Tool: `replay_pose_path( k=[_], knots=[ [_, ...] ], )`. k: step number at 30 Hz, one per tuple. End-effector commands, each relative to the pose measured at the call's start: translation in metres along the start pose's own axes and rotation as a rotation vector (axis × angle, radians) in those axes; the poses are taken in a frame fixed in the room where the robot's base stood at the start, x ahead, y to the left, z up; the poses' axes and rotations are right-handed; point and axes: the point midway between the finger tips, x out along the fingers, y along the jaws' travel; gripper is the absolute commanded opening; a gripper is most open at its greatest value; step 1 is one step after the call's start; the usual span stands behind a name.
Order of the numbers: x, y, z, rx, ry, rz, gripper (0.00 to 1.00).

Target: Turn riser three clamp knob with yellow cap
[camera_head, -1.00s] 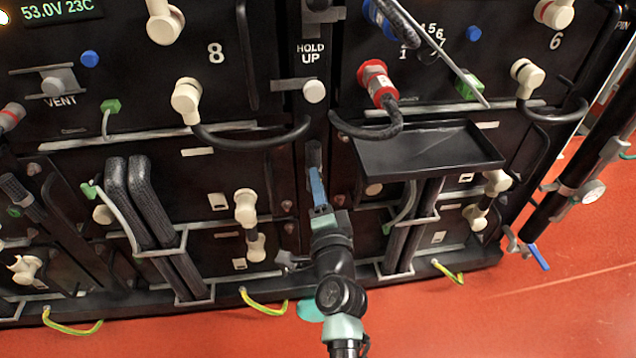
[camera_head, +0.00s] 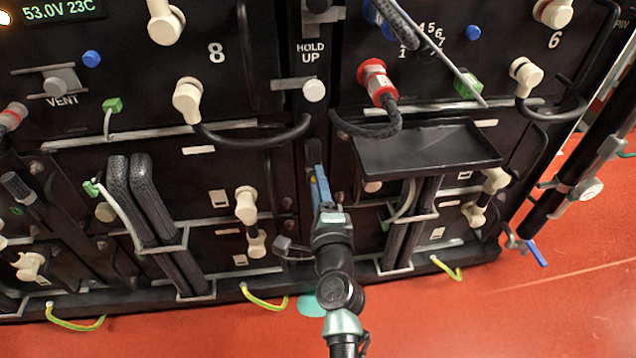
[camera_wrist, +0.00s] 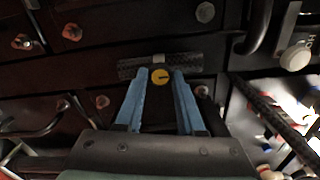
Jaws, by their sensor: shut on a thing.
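The clamp knob shows in the wrist view as a dark, knurled crossbar (camera_wrist: 131,68) with a round yellow cap (camera_wrist: 160,76) at its middle. My gripper (camera_wrist: 160,80) has its two blue fingers on either side of the cap, shut on the knob. In the head view, my gripper (camera_head: 317,174) reaches up to the dark upright between the two battery stacks. The knob (camera_head: 313,152) is a small dark shape just above the blue fingers there. Its yellow cap is hidden in that view.
A black shelf tray (camera_head: 430,150) juts out to the right of my gripper. A red connector (camera_head: 376,82) with a black cable sits above it. A cream knob (camera_head: 314,91) is on the upright below the HOLD UP label. Red floor (camera_head: 520,310) is open in front.

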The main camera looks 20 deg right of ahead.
Motion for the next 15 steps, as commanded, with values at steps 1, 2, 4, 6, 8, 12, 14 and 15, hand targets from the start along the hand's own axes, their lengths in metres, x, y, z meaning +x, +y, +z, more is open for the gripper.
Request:
replay_pose_path(
  k=[1,2,4,6,8,12,14,15],
  knots=[
    [-0.0006,0.0017,-0.0001,0.003,0.0,0.003,0.0],
    [-0.0006,0.0017,-0.0001,0.003,0.0,0.003,0.0],
    [-0.0006,0.0017,-0.0001,0.003,0.0,0.003,0.0],
    [-0.0006,0.0017,-0.0001,0.002,0.0,0.003,0.0],
    [-0.0005,0.0017,-0.0001,0.002,0.0,0.003,0.0],
    [-0.0005,0.0014,-0.0001,0.001,0.0,0.002,0.62],
    [-0.0004,0.0011,0.0,0.001,0.0,0.002,0.67],
    [-0.0003,0.001,0.0,0.001,0.0,0.002,0.67]
  ],
)
